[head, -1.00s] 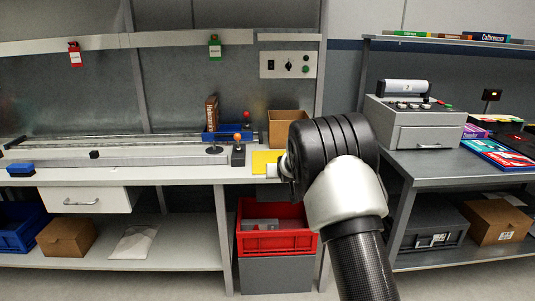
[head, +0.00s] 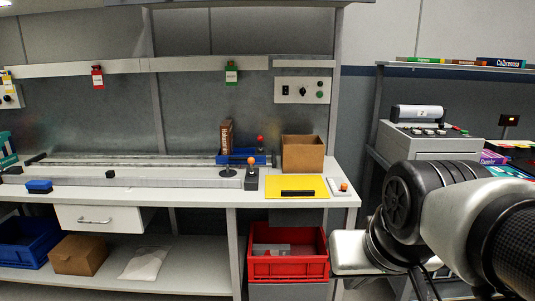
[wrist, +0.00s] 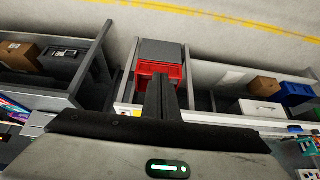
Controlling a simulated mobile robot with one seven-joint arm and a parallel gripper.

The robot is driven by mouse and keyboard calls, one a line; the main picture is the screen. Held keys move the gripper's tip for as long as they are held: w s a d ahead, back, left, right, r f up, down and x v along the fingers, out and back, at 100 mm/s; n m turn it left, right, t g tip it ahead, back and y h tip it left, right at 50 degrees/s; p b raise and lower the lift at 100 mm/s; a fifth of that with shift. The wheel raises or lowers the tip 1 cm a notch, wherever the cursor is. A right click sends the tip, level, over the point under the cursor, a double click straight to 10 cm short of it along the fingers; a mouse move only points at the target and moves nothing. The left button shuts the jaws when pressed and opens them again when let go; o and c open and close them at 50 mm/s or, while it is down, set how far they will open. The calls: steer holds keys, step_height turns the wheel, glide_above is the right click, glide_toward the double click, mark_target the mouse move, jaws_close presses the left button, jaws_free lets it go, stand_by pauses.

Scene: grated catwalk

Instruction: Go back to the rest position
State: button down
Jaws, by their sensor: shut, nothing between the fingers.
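My arm (head: 440,215) is folded at the right of the head view, in front of the right-hand bench. Its pale wrist part (head: 352,252) is low, just right of the red crate (head: 258,265). My gripper's fingers are out of sight in the head view. In the wrist view my gripper (wrist: 161,82) shows as dark fingers close together at the middle, shut and empty. The red crate also shows behind the fingertips in the wrist view (wrist: 172,70); it looks apart from them.
The left bench carries a yellow mat (head: 283,187), a cardboard box (head: 303,153), a blue tray (head: 230,158) and a joystick (head: 251,172). The right bench holds a grey machine (head: 425,140). A bench post (head: 235,255) stands left of the crate.

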steer(key=s+p, duration=0.1)
steer(key=s, duration=0.4)
step_height(320, 180, up, 23)
steer(key=p, duration=2.3)
steer(key=shift+w, duration=0.45)
